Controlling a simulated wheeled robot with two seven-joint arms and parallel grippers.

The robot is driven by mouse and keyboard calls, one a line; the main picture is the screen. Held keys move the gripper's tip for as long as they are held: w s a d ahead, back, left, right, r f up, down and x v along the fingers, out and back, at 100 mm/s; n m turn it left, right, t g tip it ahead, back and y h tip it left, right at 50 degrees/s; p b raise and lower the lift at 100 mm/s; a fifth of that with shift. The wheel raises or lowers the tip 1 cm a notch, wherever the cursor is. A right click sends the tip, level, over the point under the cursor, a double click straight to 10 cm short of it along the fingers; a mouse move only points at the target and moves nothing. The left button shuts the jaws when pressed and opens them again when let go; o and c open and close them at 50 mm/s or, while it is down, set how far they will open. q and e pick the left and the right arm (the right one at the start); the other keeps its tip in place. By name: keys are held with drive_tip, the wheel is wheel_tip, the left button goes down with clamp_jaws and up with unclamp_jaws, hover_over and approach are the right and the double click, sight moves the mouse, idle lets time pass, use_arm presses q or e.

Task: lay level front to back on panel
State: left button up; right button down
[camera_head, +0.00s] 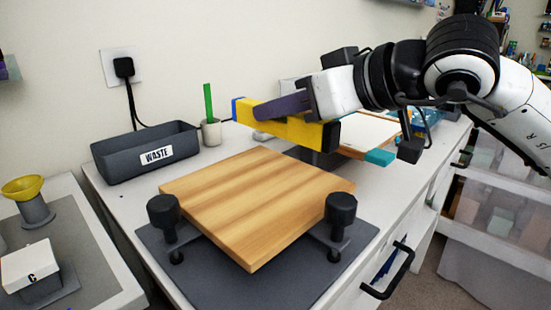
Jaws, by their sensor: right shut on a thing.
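A yellow level (284,124) with a blue end and a black end is held in the air above the far right part of the wooden panel. My right gripper (281,107) comes in from the right and is shut on the level, with a purple finger along its upper side. The panel (255,200) lies on a dark grey base (205,266) with black knobs at its left and right front. The level appears apart from the panel's surface, slightly tilted in the picture. My left gripper is not in view.
A grey bin marked WASTE (146,152) stands behind the panel to the left, beside a cup (211,133) with a green stick. A black knob (341,209) rises at the panel's right corner, another (164,209) at its left. A framed board (362,136) lies behind.

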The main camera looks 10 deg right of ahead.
sight(335, 144)
wheel_tip(335, 144, down, 3)
drive_tip(key=shift+s+r, duration=0.15)
wheel_tip(335, 144, down, 4)
drive_tip(key=shift+r+b, duration=0.1)
drive_tip(key=shift+b, duration=0.5)
drive_tip(key=shift+f, duration=0.25)
drive_tip(key=c, duration=1.5)
unclamp_jaws()
drive_tip(key=shift+c, duration=0.2)
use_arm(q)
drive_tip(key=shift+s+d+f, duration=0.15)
use_arm(e)
drive_tip(key=shift+r, duration=0.1)
drive_tip(key=v, duration=1.2)
drive_tip(key=shift+p, duration=0.3)
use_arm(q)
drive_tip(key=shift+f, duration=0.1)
